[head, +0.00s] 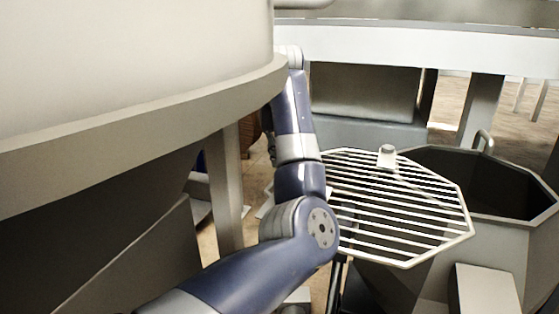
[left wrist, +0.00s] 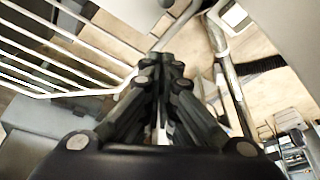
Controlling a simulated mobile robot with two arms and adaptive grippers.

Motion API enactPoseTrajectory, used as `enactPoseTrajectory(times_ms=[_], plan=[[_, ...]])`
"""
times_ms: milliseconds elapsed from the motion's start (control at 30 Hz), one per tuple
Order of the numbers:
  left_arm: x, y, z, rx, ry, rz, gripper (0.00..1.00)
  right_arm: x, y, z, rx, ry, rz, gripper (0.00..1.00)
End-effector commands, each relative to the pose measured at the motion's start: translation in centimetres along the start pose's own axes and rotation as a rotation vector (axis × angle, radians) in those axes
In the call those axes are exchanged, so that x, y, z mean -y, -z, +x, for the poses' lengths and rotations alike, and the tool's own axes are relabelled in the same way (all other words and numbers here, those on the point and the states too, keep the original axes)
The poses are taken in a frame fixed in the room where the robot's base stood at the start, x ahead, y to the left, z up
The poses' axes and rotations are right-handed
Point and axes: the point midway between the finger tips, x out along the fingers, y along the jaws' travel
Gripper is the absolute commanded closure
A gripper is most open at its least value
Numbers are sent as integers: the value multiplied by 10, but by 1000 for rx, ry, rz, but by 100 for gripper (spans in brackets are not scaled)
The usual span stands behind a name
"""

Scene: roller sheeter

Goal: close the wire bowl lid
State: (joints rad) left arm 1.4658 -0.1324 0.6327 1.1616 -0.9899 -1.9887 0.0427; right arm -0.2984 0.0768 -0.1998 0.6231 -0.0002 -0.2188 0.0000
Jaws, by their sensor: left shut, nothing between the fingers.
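The wire bowl lid (head: 395,222) is a pale octagonal grille of parallel bars in the head view. It extends left of the dark open bowl (head: 490,185), and much of the bowl's opening is uncovered. A small bracket (head: 387,155) sits at the lid's far edge. My blue left arm runs along the lid's left side. My left gripper (head: 270,150) is mostly hidden behind that arm. In the left wrist view the gripper (left wrist: 160,80) is shut and empty, with the lid's bars (left wrist: 60,60) to its left. Contact with the lid is not visible. My right gripper is not in view.
A large cream round-edged machine body (head: 140,130) fills the left of the head view, close to my arm. A pale counter (head: 420,48) crosses the back. A curved handle (head: 484,140) stands at the bowl's far rim. Tiled floor shows below the gripper.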

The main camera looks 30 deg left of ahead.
Motion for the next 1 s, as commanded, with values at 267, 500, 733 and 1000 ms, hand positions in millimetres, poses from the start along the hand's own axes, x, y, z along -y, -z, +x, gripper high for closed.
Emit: enactPoseTrajectory(times_ms=[267, 500, 733, 1000], plan=[[-1, -23, 2, 1, -1, 1, 100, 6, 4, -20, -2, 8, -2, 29], [-1, -37, -2, 2, -1, 1, 100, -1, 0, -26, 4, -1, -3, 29], [0, -39, -2, 2, 0, 1, 100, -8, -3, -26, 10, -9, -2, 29], [-2, -38, -2, 2, 0, 0, 100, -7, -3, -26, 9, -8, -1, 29]])
